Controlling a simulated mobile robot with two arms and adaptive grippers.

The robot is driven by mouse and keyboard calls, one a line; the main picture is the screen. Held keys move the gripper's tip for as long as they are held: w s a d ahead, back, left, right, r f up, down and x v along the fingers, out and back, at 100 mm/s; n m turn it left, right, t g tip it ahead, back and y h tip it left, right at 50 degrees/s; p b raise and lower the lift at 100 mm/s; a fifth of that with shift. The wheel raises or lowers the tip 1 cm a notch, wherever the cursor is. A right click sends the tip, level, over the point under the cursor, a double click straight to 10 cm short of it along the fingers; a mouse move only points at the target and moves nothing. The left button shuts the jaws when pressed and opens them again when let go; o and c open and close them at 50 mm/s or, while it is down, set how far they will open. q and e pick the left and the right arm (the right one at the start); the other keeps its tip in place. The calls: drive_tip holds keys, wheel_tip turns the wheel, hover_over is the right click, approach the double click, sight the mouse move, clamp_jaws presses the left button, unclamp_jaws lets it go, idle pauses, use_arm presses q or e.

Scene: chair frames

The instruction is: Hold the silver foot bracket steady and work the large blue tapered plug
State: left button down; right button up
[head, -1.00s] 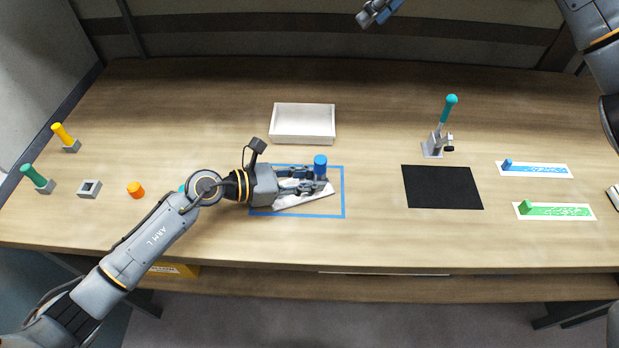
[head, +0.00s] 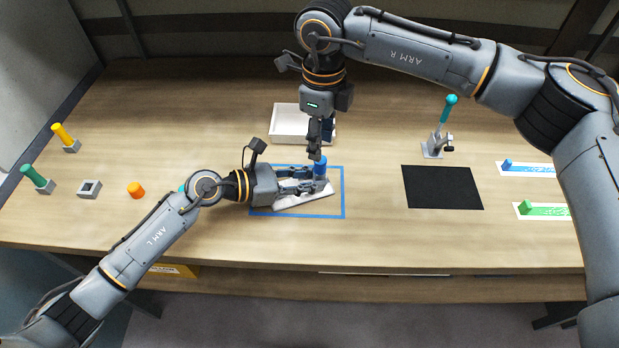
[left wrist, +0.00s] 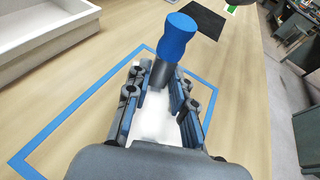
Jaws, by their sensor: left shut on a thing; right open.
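The silver foot bracket (head: 300,200) lies inside the blue taped rectangle (head: 343,200). My left gripper (head: 318,182) is shut on its upright grey socket, which shows between the fingers in the left wrist view (left wrist: 162,76). The large blue tapered plug (head: 320,169) stands upright in the top of that socket; its flared head shows in the left wrist view (left wrist: 177,36). My right gripper (head: 316,155) is open, pointing down at the plug's top from behind. I cannot tell whether it touches the plug. It does not show in the left wrist view.
A white tray (head: 287,139) stands just behind, partly hidden by my right arm. A black mat (head: 442,188) and a teal-handled clamp (head: 436,146) are to the right. An orange plug (head: 136,190) and a grey square socket (head: 90,188) are at left. The front table strip is clear.

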use_arm(q)
drive_tip(key=shift+a+f, duration=0.1)
drive_tip(key=shift+f, duration=0.2)
use_arm(e)
drive_tip(key=shift+f, duration=2.5)
clamp_jaws()
drive_tip(key=shift+r, duration=0.4)
drive_tip(key=shift+r, duration=2.4)
drive_tip(key=shift+d+r, duration=0.1)
drive_tip(key=d+r, duration=0.5)
drive_tip(key=d, duration=0.1)
drive_tip(key=shift+r, duration=0.4)
